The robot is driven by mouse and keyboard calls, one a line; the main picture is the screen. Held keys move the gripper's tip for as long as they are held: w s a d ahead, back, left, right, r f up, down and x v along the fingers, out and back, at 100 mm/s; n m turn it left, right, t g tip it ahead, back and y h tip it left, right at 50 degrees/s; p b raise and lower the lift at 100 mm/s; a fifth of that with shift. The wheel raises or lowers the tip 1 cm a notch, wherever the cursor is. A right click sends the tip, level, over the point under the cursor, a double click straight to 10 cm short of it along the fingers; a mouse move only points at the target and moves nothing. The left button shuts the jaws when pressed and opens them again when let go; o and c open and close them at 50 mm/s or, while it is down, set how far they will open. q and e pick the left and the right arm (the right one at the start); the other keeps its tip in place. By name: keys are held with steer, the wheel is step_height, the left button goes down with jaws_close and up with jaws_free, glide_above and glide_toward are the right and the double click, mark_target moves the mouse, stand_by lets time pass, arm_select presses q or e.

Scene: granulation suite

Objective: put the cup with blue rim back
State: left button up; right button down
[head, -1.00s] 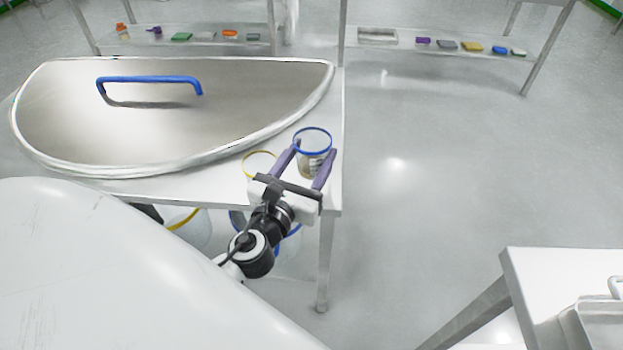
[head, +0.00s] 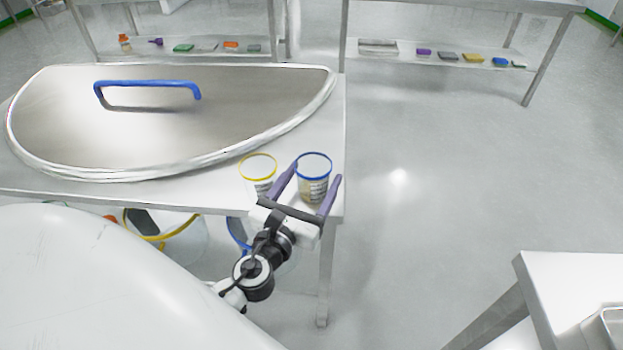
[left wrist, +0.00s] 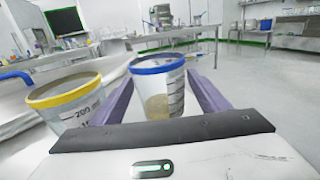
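The cup with blue rim (head: 314,182) is a clear, marked cup with tan contents, upright at the table's front right corner. It appears to rest on the tabletop. It also shows in the left wrist view (left wrist: 158,90). My left gripper (head: 317,172) has its purple fingers on either side of this cup. The fingers look spread, with a small gap beside the cup, so it is open around it. The cup with yellow rim (head: 258,172) stands just left of it, outside the fingers; it is large in the left wrist view (left wrist: 68,102). My right gripper is not in view.
A large steel lid with a blue handle (head: 148,86) covers much of the white table (head: 215,185). Buckets with yellow (head: 165,238) and blue rims stand below. The floor to the right is clear. Another white table (head: 560,275) stands at lower right.

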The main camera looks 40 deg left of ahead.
arm_select(q)
steer(key=shift+r, duration=0.15)
steer(key=b+v, duration=0.3)
steer(key=v, duration=0.9)
step_height(320, 180, down, 13)
steer(key=s+d+n+g+h, duration=0.25)
steer(key=n+g, duration=0.25)
steer(key=n, duration=1)
steer(key=s+d+f+n+g+h, duration=0.3)
steer(key=d+f+n, duration=0.6)
steer(key=n, duration=0.7)
steer(key=shift+s+d+f+g+h, duration=0.3)
steer(key=shift+s+d+g+h, duration=0.1)
steer(key=shift+s+d+h, duration=0.25)
